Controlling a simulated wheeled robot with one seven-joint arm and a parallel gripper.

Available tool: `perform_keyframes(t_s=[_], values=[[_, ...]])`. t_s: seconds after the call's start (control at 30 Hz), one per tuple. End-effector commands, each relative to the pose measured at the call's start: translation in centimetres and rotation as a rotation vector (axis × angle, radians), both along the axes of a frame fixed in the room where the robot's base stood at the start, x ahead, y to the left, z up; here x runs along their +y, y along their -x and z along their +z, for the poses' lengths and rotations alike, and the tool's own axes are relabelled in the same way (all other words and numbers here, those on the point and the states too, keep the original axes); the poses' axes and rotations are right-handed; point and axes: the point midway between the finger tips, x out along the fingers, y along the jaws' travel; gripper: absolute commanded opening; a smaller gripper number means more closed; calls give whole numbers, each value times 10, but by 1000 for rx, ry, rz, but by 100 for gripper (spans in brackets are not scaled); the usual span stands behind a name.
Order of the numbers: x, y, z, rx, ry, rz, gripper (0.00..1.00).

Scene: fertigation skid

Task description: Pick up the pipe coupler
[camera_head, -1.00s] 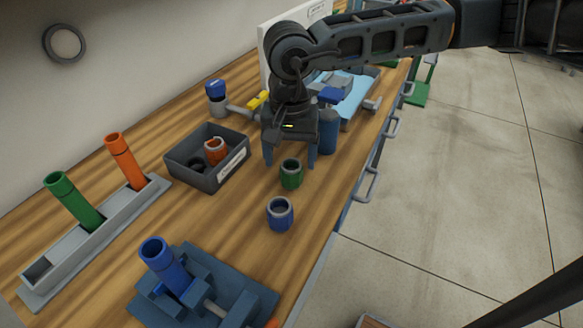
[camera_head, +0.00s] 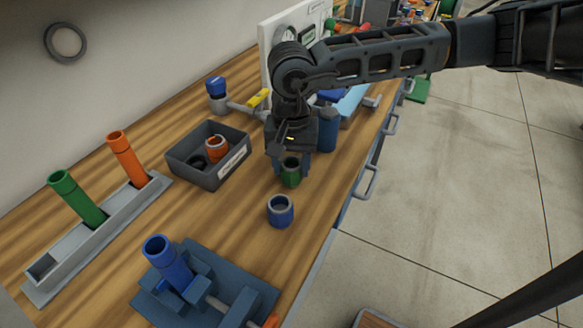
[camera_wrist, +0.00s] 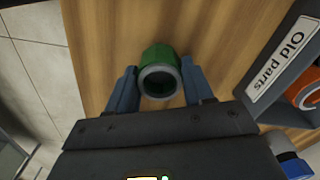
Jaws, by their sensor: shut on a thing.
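A green pipe coupler (camera_head: 291,177) with a grey rim stands upright on the wooden bench. My gripper (camera_head: 290,170) points down over it and is shut on it, one finger on each side. The wrist view shows the green coupler (camera_wrist: 157,55) between the two blue fingers (camera_wrist: 158,72), its round grey-rimmed opening facing the camera. I see no clear gap between it and the bench. A blue coupler (camera_head: 280,211) stands apart, nearer the front. An orange coupler (camera_head: 217,148) lies in a dark bin.
The dark bin (camera_head: 205,180), labelled "Old parts" in the wrist view, stands left of my gripper. A blue cylinder (camera_head: 328,130) stands close at right. A grey rack (camera_head: 105,232) holds green and orange pipes; a blue fixture (camera_head: 240,285) is at front.

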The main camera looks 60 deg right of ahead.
Motion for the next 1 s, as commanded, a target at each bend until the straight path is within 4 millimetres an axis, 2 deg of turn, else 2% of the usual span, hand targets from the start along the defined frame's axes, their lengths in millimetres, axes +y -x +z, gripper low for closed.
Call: perform_keyframes(t_s=[0.03, 0.13, 0.57, 0.83, 1.0], values=[[0, 0, 0, 0, 0, 0, 30], [0, 0, 0, 0, 0, 0, 21], [-1, -1, 8, -2, 1, 0, 21], [-3, 1, 42, -2, 6, 1, 21], [-30, 31, 63, -1, 6, -5, 21]])
